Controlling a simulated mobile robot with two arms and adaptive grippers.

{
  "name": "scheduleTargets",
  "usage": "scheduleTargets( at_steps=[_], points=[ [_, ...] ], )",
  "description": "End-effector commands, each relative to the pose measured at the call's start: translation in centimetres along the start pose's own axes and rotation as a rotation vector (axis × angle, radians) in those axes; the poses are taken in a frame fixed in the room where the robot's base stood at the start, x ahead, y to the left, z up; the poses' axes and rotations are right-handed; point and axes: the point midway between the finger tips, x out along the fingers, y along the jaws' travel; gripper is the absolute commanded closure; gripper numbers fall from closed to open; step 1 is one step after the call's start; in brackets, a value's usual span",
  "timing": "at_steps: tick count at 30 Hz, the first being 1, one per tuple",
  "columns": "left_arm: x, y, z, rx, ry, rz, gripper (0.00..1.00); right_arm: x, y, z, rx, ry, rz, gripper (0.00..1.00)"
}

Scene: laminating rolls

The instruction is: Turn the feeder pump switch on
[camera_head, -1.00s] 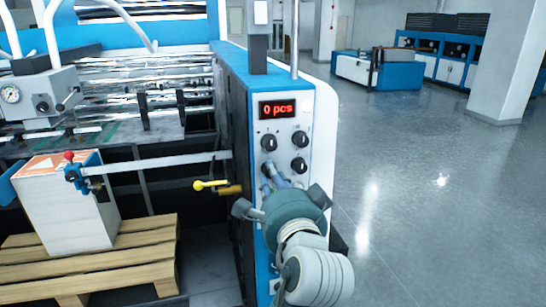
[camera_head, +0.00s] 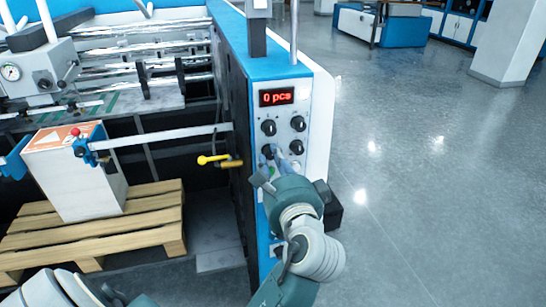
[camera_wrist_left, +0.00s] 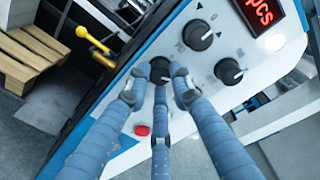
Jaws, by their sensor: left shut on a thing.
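The machine's control panel (camera_head: 312,105) carries a red "0 pcs" display and several black rotary knobs. Their labels are too small to read, so I cannot tell which is the feeder pump switch. My left gripper (camera_head: 276,155) is at the lower left knob (camera_head: 267,151). In the left wrist view, the blue fingers of my left gripper (camera_wrist_left: 158,90) are closed around this black knob (camera_wrist_left: 160,69), which is partly hidden between the fingertips. Two other knobs stay clear beside it, an upper one (camera_wrist_left: 197,35) and a right one (camera_wrist_left: 228,71). My right gripper is not in view.
A red button (camera_wrist_left: 142,130) sits on the panel below the held knob. A yellow-handled lever (camera_head: 213,159) sticks out left of the panel. A wooden pallet (camera_head: 100,235) with a white stack (camera_head: 80,180) stands at the left. The floor on the right is clear.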

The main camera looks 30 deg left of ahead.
Motion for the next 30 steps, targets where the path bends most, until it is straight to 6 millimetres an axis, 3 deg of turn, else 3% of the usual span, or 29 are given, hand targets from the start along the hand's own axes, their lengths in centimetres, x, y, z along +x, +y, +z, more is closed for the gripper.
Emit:
scheduleTargets(
  at_steps=[7,8,10,23,30],
  points=[
    [0.0,-0.3,0.1,0.0,-0.001,-0.009,1.0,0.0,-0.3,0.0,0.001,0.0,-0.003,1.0],
    [0.0,-0.3,0.1,-0.001,-0.001,-0.009,0.74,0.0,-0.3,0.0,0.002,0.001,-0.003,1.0],
    [0.0,-0.3,0.1,-0.001,-0.001,-0.009,0.6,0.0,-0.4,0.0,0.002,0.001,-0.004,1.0],
    [0.0,0.0,0.0,-0.003,0.0,-0.002,0.59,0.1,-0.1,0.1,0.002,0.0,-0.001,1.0],
    [0.1,0.5,-0.1,-0.095,0.005,-0.009,0.59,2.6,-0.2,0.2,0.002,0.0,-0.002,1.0]
  ],
)
